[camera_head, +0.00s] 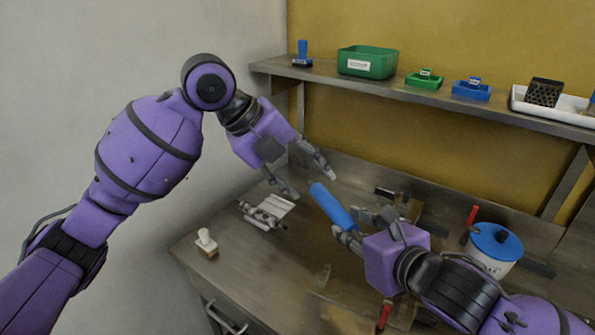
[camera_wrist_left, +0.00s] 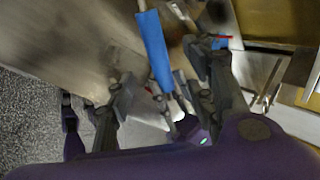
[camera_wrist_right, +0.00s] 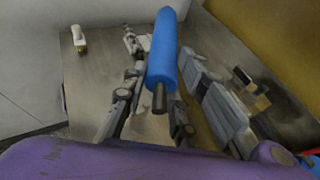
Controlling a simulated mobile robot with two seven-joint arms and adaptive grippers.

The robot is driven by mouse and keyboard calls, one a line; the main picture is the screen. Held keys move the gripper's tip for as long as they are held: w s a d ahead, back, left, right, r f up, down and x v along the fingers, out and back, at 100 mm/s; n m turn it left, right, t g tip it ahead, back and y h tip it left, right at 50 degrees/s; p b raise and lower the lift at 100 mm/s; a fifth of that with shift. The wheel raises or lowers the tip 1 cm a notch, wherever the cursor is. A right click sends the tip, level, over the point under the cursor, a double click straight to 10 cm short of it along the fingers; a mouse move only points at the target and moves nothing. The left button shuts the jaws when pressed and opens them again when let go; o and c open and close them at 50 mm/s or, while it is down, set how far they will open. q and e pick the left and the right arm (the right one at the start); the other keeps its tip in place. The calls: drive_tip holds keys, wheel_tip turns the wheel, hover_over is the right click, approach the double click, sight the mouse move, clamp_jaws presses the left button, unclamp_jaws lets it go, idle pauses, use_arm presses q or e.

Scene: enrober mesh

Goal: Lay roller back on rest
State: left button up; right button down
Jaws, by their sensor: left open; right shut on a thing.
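The roller (camera_head: 333,208) is a blue cylinder with a thin dark handle end (camera_wrist_right: 160,98). My right gripper (camera_head: 353,225) is shut on its near end and holds it tilted above the bench. My left gripper (camera_head: 311,184) is open and empty, close to the roller's far end; the head view does not settle the gap. The roller also shows in the left wrist view (camera_wrist_left: 155,45), between the open fingers' directions. A small metal frame with bars and a pale sheet (camera_head: 264,212) lies on the bench left of the roller; I cannot tell whether it is the rest.
A white-knobbed piece (camera_head: 206,243) stands at the bench's left edge. A white tub with a blue lid (camera_head: 494,243) stands at the right, beside a red-handled tool (camera_head: 471,216). The shelf (camera_head: 420,95) carries a green bin (camera_head: 368,62) and small trays.

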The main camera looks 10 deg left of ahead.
sight(329, 200)
use_arm(q)
drive_tip(key=x, duration=1)
drive_tip(key=shift+d+f, duration=0.15)
drive_tip(key=shift+f, duration=0.1)
drive_tip(key=shift+c, duration=0.2)
clamp_jaws()
drive_tip(key=shift+r, duration=0.1)
use_arm(e)
drive_tip(key=c, duration=1.3)
unclamp_jaws()
drive_tip(key=shift+c, duration=0.2)
drive_tip(key=shift+r, duration=0.1)
